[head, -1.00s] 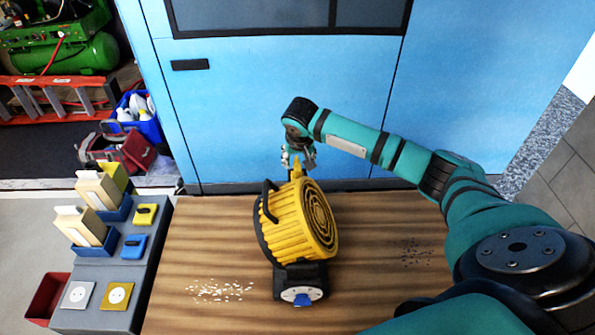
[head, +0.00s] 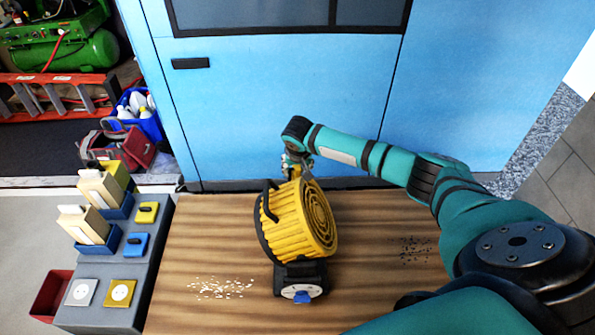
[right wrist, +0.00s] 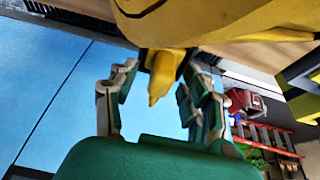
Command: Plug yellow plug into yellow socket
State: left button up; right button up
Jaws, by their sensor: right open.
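The yellow drum-shaped reel (head: 300,222) stands on the wooden table on a dark base, with a blue piece (head: 302,296) at the front. My right gripper (head: 297,168) is at the drum's far side, partly hidden behind it. In the right wrist view it is open (right wrist: 157,85), its fingers on either side of a yellow pointed piece (right wrist: 160,75) by the yellow body. I cannot tell if this piece is the yellow plug, or if the fingers touch it. The yellow socket (head: 119,293) is on the grey stand at left. My left gripper is out of view.
A white socket (head: 80,292) sits beside the yellow one. A yellow box (head: 147,212), a blue box (head: 134,245) and blue trays (head: 95,247) with cartons are on the stand. A blue cabinet (head: 280,110) rises behind the table. The table left of the drum holds only pale bits (head: 220,288).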

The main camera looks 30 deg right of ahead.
grip_shut()
dwell(0.3)
notch_tip(320, 180, up, 10)
jog(key=shift+r+b, duration=0.1)
jog(key=shift+b, duration=0.8)
